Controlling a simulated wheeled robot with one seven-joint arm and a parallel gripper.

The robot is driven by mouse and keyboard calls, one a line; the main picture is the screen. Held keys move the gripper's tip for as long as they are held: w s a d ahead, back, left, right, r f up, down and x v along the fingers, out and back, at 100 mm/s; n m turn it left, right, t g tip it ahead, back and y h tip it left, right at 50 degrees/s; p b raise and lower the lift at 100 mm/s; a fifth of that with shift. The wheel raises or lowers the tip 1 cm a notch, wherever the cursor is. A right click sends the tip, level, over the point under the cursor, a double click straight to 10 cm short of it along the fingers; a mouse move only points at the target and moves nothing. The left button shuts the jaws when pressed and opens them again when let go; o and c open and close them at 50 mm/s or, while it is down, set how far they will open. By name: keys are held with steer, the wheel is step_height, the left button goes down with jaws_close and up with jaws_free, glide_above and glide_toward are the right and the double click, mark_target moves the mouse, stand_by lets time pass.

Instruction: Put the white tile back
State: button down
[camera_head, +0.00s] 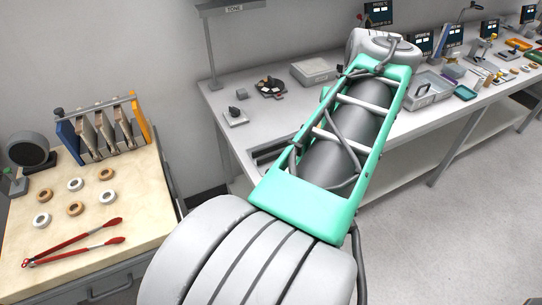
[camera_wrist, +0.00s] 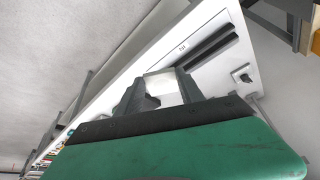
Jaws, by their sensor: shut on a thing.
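In the wrist view, my gripper (camera_wrist: 161,79) has its two dark fingers on either side of a small pale square piece, which looks like the white tile (camera_wrist: 163,90). The gripper is shut on it. Behind it lies the white top of the long bench (camera_wrist: 120,85), with two dark parallel slots (camera_wrist: 215,40) up and to the right of the tile. I cannot tell how high the tile is above the bench. In the head view, my arm hides the gripper and the tile, and a dark slot (camera_head: 270,153) shows beside the arm.
The long bench (camera_head: 236,88) carries a grey box (camera_head: 315,70), a small block on a plate (camera_head: 236,117) and several trays farther right. At left, a separate table (camera_head: 140,195) holds several rings, red tongs (camera_head: 75,243) and a rack (camera_head: 103,130). Floor is clear at right.

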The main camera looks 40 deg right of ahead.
steer(key=a+n+t+y, duration=0.1)
steer(key=a+n+y, duration=0.1)
steer(key=a+n, duration=0.5)
steer(key=shift+m, duration=0.4)
steer(key=w+f+b, duration=0.1)
steer(key=w+f, duration=0.3)
steer(key=w, duration=0.1)
steer(key=w+f+b, duration=0.1)
steer(key=w+f, duration=0.3)
steer(key=w+f+b, duration=0.1)
steer(key=w+f, duration=0.3)
steer(key=w, duration=0.1)
steer(key=shift+w+d+f, duration=0.1)
steer(key=shift+w+d, duration=0.2)
steer(key=shift+d, duration=0.05)
steer(key=shift+f+b, duration=0.45)
steer(key=shift+f, duration=0.25)
steer(key=c, duration=0.7)
jaws_free()
steer(key=shift+c, duration=0.2)
